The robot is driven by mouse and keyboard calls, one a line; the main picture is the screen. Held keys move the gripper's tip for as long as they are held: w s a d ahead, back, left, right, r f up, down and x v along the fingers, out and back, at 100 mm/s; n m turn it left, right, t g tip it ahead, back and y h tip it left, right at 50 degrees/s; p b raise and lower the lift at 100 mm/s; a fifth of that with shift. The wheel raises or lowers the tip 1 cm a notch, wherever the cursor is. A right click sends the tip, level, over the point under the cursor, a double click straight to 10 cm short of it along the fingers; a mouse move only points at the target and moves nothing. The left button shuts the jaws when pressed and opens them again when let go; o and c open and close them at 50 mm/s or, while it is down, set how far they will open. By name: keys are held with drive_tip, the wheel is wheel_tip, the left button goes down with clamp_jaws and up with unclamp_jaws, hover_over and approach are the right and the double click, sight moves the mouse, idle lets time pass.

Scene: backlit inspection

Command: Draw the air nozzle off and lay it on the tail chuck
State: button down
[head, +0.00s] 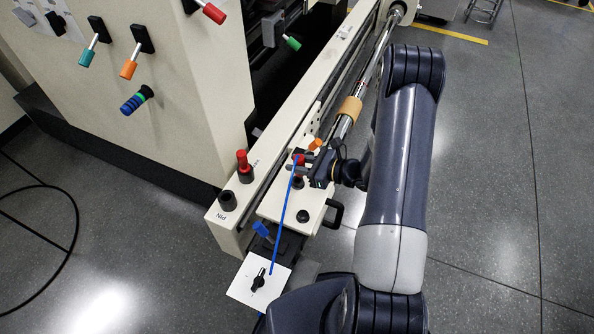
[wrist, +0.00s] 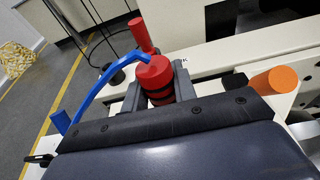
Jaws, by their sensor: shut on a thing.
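The air nozzle, a red cylinder with dark bands (wrist: 153,76), stands between the grey fingers of my gripper (wrist: 158,90) in the wrist view. The fingers are shut on its sides. A blue hose (wrist: 95,88) runs from its top and arcs down to the left. In the head view the red nozzle (head: 298,158) is at the tip of my gripper (head: 308,168), over the cream block (head: 272,204) on the rail. Its lower end is hidden, so I cannot tell whether it touches anything below. I cannot identify the tail chuck with certainty.
A red pin in a black base (head: 244,166) stands on the cream rail. An orange knob (head: 316,144) is close to my gripper. A white plate with a black knob (head: 258,283) lies at the hose's lower end. A black handle (head: 335,213) sticks out right.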

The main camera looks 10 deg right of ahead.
drive_tip(key=shift+r+p, duration=2.2)
drive_tip(key=shift+r, duration=1.4)
